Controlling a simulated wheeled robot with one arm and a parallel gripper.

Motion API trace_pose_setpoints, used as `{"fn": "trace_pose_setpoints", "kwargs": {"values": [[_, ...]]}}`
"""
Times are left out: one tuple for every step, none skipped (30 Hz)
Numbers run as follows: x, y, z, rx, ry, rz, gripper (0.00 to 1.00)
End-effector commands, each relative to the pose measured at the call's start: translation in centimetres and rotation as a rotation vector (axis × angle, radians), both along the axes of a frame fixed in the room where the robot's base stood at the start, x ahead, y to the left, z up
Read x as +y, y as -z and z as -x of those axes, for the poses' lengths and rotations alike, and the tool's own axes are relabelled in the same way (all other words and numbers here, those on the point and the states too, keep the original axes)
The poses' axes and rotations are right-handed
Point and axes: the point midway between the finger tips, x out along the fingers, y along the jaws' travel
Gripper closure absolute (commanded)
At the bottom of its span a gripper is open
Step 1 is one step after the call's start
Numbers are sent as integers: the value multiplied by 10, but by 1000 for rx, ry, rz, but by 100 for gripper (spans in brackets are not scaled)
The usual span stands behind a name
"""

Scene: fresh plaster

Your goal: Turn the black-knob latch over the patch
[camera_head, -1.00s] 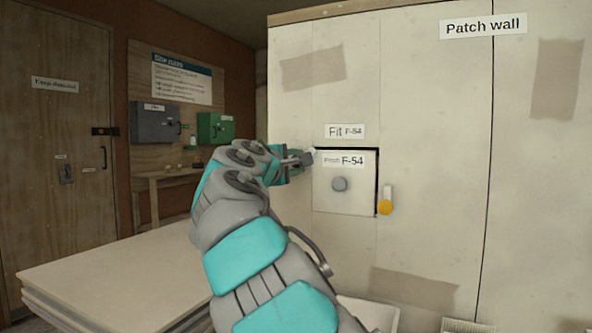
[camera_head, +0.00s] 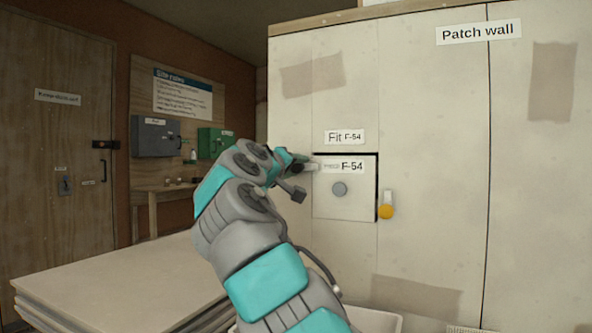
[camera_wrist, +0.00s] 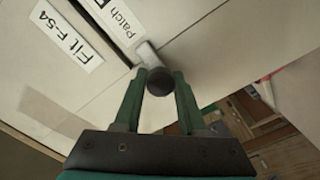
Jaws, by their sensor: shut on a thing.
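In the head view my gripper (camera_head: 308,167) is at the patch's upper left edge, and the black knob is hidden there.
A second latch with an orange knob (camera_head: 386,212) stands upright beside the patch's right edge. A stack of boards (camera_head: 115,275) lies low at the left. Grey (camera_head: 155,136) and green (camera_head: 213,142) boxes hang on the back wall. The wall face right of the patch is clear.

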Motion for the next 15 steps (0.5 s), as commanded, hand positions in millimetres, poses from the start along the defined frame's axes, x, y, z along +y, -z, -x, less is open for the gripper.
{"fn": "trace_pose_setpoints", "kwargs": {"values": [[-3, 5, -2, 4, 7, -22, 100], [-3, 6, -2, 2, 8, -31, 100], [-3, 6, -2, -2, 8, -43, 100], [-3, 6, -2, -4, 8, -51, 100], [-3, 6, -2, -6, 8, -56, 100], [-3, 6, -2, -8, 8, -63, 100], [-3, 6, -2, -9, 9, -68, 100], [-3, 6, -2, -10, 9, -71, 100], [-4, 7, -2, -10, 10, -75, 100], [-3, 7, -2, -11, 10, -78, 100], [-4, 7, -2, -11, 11, -79, 100], [-4, 7, -2, -11, 10, -80, 100], [-4, 8, -2, -10, 11, -81, 100], [-4, 8, -2, -10, 11, -81, 100], [-4, 8, -2, -10, 11, -82, 100]]}}
